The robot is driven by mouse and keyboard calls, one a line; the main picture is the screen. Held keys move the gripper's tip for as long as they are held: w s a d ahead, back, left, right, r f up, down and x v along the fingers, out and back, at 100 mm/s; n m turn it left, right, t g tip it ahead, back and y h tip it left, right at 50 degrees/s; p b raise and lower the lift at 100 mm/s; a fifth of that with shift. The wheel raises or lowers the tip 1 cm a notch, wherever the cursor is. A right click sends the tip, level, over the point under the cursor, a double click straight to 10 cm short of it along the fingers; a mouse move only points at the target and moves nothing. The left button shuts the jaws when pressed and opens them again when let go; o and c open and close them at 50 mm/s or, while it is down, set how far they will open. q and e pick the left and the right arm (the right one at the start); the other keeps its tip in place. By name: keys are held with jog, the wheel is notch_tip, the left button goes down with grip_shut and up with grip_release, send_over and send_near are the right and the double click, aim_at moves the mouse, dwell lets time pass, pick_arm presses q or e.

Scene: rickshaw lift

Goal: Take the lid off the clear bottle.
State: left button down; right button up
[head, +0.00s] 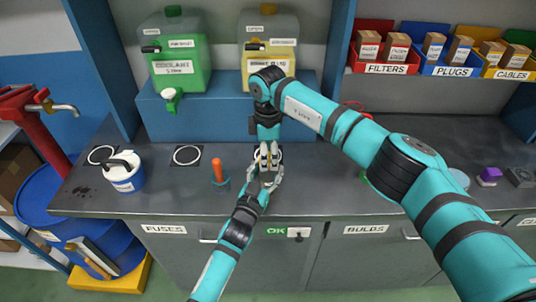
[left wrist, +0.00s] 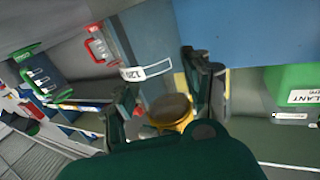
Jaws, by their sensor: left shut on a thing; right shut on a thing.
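My left gripper (head: 266,178) reaches in from the front of the bench, and my right gripper (head: 268,152) points down from above. They meet over a pale ring mark on the dark bench top. The clear bottle is almost wholly hidden between them in the head view. In the left wrist view a small round brown and yellow thing (left wrist: 172,110) sits between the two fingers of my left gripper (left wrist: 165,95); it seems to be the bottle. My left gripper is shut on it. My right gripper is shut at the top, where the lid is; the lid itself is hidden.
An orange-handled tool (head: 218,172) stands just left of the grippers. A white jug (head: 124,174) stands farther left. A green tank (head: 178,60) and a yellow tank (head: 269,62) stand on a blue riser (head: 205,118) behind. A purple-topped block (head: 489,176) lies far right.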

jog(key=n, duration=1.4)
jog(key=shift+r, duration=0.1)
jog(key=n, duration=2.5)
jog(key=shift+n, duration=0.4)
jog(key=n, duration=0.7)
jog(key=shift+r, duration=0.1)
jog(key=n, duration=0.6)
